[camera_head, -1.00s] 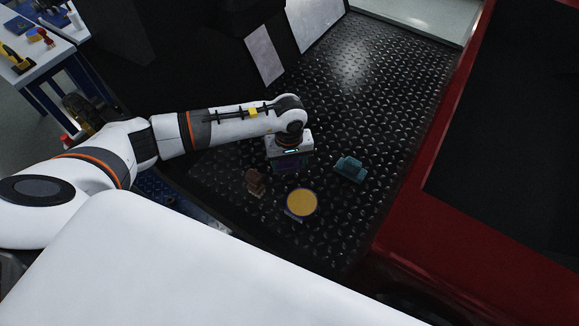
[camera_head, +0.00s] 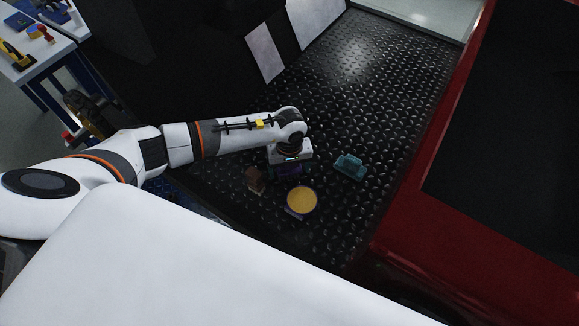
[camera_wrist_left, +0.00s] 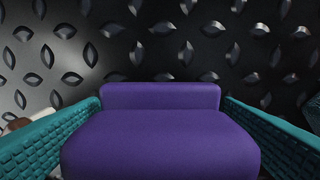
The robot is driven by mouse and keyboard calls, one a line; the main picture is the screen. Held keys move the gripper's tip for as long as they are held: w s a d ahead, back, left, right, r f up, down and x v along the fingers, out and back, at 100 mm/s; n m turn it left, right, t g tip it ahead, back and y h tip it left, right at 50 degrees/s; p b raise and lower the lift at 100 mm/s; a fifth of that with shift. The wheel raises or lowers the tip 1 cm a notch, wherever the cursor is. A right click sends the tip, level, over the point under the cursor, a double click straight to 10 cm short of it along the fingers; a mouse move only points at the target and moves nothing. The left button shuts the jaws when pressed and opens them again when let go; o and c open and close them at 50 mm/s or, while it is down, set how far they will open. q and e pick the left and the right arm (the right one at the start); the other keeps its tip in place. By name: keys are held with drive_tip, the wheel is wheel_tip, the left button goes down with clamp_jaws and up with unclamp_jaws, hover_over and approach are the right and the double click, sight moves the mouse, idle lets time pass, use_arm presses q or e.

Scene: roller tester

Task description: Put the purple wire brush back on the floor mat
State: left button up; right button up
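The purple wire brush (camera_wrist_left: 160,140) fills the space between the two teal fingers of my left gripper (camera_wrist_left: 160,135), which appear to press on its sides. In the head view only a dark purple part of the brush (camera_head: 292,171) shows under my left gripper (camera_head: 291,166); the hand hides the rest. It is low over the black diamond-patterned floor mat (camera_head: 385,100); I cannot tell whether the brush touches it. My right gripper is not in view.
A teal brush-like object (camera_head: 349,167) lies to the right of the gripper. A red edge (camera_head: 420,165) borders the mat on the right. Bare mat lies beyond.

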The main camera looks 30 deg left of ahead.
use_arm(q)
drive_tip(key=shift+r, duration=0.1)
drive_tip(key=shift+r, duration=0.2)
wheel_tip(320, 180, up, 10)
drive_tip(key=b, duration=0.3)
drive_tip(key=shift+r, duration=0.25)
drive_tip(key=shift+r+b, duration=0.3)
drive_tip(key=shift+r, duration=0.3)
